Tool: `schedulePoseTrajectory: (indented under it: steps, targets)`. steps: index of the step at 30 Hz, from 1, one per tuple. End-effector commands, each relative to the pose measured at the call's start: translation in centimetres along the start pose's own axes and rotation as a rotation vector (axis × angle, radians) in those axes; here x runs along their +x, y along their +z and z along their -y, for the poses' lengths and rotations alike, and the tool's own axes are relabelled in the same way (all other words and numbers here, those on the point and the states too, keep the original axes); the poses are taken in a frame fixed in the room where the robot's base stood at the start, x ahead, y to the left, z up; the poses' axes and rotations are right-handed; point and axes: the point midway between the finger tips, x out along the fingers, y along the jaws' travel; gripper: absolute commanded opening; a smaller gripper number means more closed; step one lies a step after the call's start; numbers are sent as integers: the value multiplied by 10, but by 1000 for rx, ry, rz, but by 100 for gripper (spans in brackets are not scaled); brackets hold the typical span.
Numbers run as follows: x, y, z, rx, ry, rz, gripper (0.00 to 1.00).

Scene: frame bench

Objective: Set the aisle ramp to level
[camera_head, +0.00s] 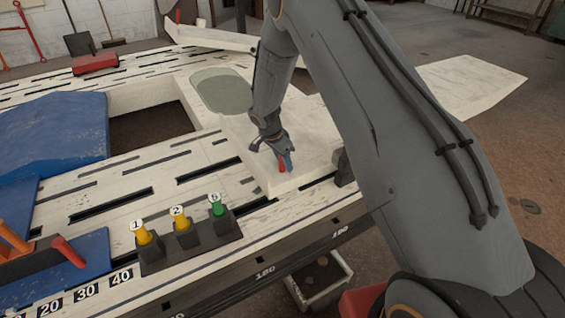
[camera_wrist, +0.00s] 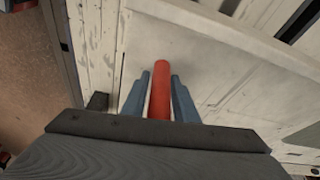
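A red handle (camera_head: 281,164) stands at the front of a pale, worn panel (camera_head: 300,178) at the right part of the bench. The panel's front edge looks raised above the slotted bench top; its exact tilt is hard to judge. I cannot tell for sure that this panel is the aisle ramp. My gripper (camera_head: 285,162) points down over the handle. In the wrist view the red handle (camera_wrist: 161,92) lies between the two blue fingers of my gripper (camera_wrist: 160,80), which look closed close against it. My arm hides part of the panel's right side.
Blue panels (camera_head: 55,135) and orange handles lie left. A dark opening (camera_head: 150,130) is behind. A pale board (camera_head: 455,85) extends right. A bin (camera_head: 320,280) stands below.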

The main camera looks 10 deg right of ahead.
Motion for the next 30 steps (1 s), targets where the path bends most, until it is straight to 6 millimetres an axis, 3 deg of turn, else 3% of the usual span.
schedulePoseTrajectory:
  steps: [30]
  targets:
    - [-6,1,1,-2,-1,0,39]
